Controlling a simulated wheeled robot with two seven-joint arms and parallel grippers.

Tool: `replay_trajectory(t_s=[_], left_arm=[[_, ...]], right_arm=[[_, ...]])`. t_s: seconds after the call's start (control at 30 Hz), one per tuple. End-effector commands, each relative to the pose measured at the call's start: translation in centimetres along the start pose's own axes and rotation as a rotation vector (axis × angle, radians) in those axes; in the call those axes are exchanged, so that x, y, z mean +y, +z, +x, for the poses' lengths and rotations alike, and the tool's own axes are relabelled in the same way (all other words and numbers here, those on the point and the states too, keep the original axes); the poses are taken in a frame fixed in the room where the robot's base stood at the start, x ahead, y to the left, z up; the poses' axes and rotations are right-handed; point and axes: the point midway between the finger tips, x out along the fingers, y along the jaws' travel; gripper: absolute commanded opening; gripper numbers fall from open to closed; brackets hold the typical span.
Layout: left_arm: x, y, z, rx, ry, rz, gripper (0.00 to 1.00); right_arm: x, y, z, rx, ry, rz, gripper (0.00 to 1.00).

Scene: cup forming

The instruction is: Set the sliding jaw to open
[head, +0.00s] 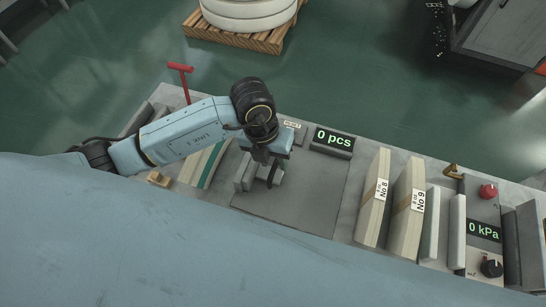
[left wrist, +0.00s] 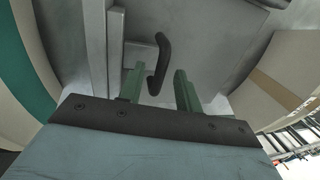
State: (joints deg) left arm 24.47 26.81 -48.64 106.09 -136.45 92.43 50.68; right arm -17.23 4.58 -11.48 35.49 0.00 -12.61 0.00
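The sliding jaw (head: 246,172) is a grey block on the bench top in the head view, under my left gripper (head: 266,160). In the left wrist view, a black curved handle (left wrist: 163,55) stands out from a small grey block (left wrist: 139,54) beside a long grey wall (left wrist: 97,45). My left gripper (left wrist: 161,88) is open, with two green fingers apart. The handle's near end appears between the fingers, closer to the left one. I cannot tell whether they touch. In the head view, the arm partly hides the jaw. My right gripper is not in view.
A display reading 0 pcs (head: 333,139) stands behind the grey plate (head: 310,190). Tall boards labelled No 8 (head: 372,210) and No 9 (head: 405,220) stand to the right. A 0 kPa panel (head: 484,231) is farther right. A red T-handle (head: 181,69) rises at the back left.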

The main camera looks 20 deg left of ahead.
Motion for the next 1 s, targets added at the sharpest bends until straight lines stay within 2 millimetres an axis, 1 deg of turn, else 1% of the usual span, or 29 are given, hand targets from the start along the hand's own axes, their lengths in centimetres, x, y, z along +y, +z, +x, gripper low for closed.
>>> replay_trajectory(t_s=[0.1, 0.13, 0.3, 0.37, 0.4, 0.67, 0.77, 0.9, 1.0], left_arm=[[0.0, 0.0, 0.0, 0.000, 0.000, 0.000, 0.34], [0.0, 0.0, 0.0, 0.000, 0.000, 0.000, 0.32], [0.0, 0.0, 0.0, 0.001, -0.001, 0.000, 0.09], [0.0, 0.0, 0.0, 0.001, 0.000, 0.000, 0.01], [0.0, 0.0, 0.0, 0.001, 0.000, 0.000, 0.00], [-0.2, 0.0, 0.0, 0.000, -0.001, 0.000, 0.00], [-1.5, 0.1, 0.2, 0.001, -0.004, 0.003, 0.00], [-4.5, 0.1, 0.8, 0.001, -0.005, 0.003, 0.00], [-6.3, 0.1, 1.2, 0.001, -0.004, 0.002, 0.00]], right_arm=[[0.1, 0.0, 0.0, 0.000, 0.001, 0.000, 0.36], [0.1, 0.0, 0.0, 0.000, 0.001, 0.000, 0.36], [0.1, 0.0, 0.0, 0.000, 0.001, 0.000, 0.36], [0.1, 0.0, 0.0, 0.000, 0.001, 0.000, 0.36], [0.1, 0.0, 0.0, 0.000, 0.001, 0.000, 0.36], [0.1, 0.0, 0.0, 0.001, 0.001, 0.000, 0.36], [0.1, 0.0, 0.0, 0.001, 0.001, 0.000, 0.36], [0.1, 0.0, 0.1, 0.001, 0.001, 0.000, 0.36], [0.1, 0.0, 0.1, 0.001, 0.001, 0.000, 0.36]])
